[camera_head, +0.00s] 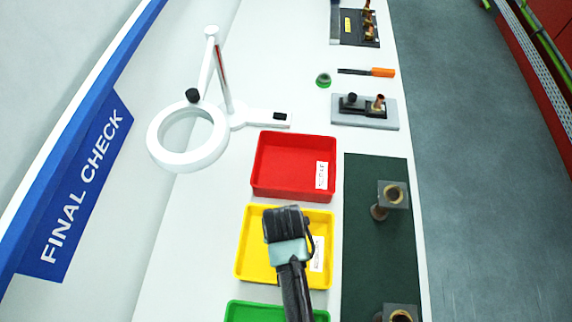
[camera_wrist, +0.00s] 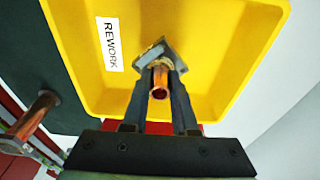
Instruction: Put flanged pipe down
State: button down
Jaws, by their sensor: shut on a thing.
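My gripper (camera_head: 284,222) is over the yellow tray (camera_head: 243,262). In the wrist view my gripper (camera_wrist: 160,85) is shut on a copper flanged pipe (camera_wrist: 159,82), with its square grey flange (camera_wrist: 151,50) beyond the fingertips, toward the tray. The yellow tray (camera_wrist: 225,65) has a white REWORK label (camera_wrist: 109,44). I cannot tell whether the flange touches the tray floor. In the head view my gripper hides the held pipe. Another flanged pipe (camera_head: 391,195) is on the dark green mat (camera_head: 372,255). One more flanged pipe (camera_head: 400,315) is cut off at the bottom edge.
A red tray (camera_head: 293,165) is beyond the yellow one and a green tray (camera_head: 250,312) is nearer. A white ring magnifier lamp (camera_head: 160,150) stands at the left. A grey fixture (camera_head: 365,112), an orange-handled tool (camera_head: 382,72) and a green ring (camera_head: 323,80) lie farther along.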

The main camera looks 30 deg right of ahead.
jog(key=shift+f, duration=1.65)
jog(key=c, duration=0.7)
grip_release()
jog(key=shift+r, duration=0.15)
notch_tip(320, 180, up, 12)
jog(key=s+a, duration=0.1)
jog(key=shift+s+f, duration=0.2)
jog(key=shift+s, duration=0.1)
jog(key=shift+w, duration=0.1)
